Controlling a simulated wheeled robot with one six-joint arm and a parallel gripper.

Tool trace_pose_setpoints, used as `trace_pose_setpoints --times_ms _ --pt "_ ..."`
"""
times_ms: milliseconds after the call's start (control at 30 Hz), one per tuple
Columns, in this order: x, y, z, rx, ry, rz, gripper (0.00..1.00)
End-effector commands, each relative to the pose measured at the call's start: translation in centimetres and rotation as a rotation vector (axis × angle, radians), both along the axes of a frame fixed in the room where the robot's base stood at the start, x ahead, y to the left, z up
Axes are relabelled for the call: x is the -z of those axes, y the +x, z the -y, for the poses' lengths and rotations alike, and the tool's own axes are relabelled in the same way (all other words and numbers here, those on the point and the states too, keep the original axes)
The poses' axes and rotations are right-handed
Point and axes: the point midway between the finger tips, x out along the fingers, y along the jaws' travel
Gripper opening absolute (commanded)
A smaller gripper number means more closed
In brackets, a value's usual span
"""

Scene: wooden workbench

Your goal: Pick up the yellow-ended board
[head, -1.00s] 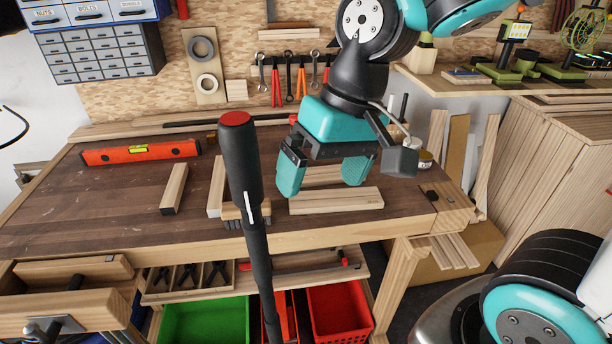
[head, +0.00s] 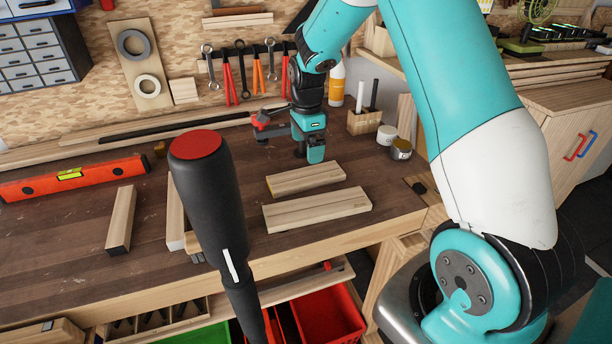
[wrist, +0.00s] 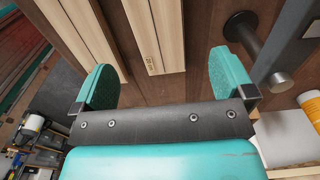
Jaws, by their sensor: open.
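The yellow-ended board (head: 305,178) lies flat on the workbench, behind another plain board (head: 317,208). Its left end looks yellowish in the head view. My gripper (head: 308,153) is above the bench near this board's right end. A board with a small stamp (wrist: 155,35), which looks like the rear one, runs away from the space ahead of the fingers. A second board (wrist: 82,30) lies to its left. The yellow end does not show in the wrist view.
A large black-handled tool with a red top (head: 205,200) stands in the foreground. Two wood pieces (head: 121,218) (head: 176,215) and an orange level (head: 75,178) lie left. A pen holder (head: 364,121) and jars (head: 387,135) stand right. Dark bench top is free behind the boards.

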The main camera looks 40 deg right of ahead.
Motion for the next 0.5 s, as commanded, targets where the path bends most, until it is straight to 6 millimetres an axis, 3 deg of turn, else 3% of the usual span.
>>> trace_pose_setpoints --times_ms 133,500 --pt "2.6 -0.1 0.0 0.000 0.001 -0.003 1.00" --pt "6.2 -0.3 -0.2 0.001 0.001 -0.005 1.00"
